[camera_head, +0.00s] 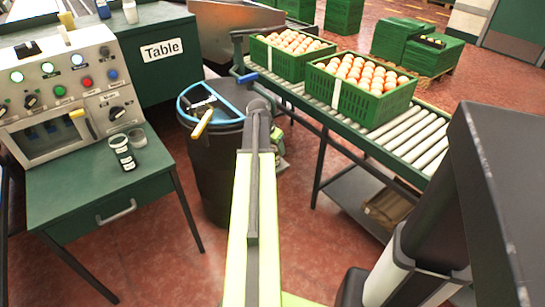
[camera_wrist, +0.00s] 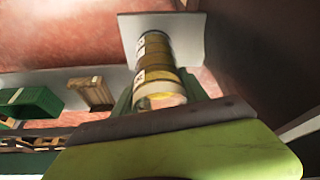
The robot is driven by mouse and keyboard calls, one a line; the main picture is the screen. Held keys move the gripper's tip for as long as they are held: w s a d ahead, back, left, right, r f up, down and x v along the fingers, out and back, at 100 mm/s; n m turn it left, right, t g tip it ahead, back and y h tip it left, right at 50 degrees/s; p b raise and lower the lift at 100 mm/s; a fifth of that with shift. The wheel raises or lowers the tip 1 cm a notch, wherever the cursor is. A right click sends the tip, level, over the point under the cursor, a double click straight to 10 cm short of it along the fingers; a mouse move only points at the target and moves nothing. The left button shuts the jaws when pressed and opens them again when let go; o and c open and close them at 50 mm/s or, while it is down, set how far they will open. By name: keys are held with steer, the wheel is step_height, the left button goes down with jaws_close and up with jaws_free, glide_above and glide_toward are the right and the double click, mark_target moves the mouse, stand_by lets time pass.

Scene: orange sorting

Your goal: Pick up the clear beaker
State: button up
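A clear beaker (camera_head: 138,138) stands upright on the small green table (camera_head: 85,178) at the left of the head view. It is close beside a dark jar with white labels (camera_head: 123,153). My arm reaches up the middle of the head view, and its dark end (camera_head: 258,106) is in front of the black bin, well to the right of the beaker. I cannot make out the fingers of my gripper, or anything held, in either view. The wrist view does not show the beaker.
A control panel (camera_head: 62,75) stands behind the beaker. A black bin (camera_head: 215,170) is right of the table. A roller conveyor (camera_head: 405,140) carries green crates of oranges. The wrist view shows a stack of yellowish rolls (camera_wrist: 153,55) and a green crate (camera_wrist: 38,100). Red floor lies between table and conveyor.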

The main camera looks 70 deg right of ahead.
jaws_close()
steer(key=shift+r, duration=0.1)
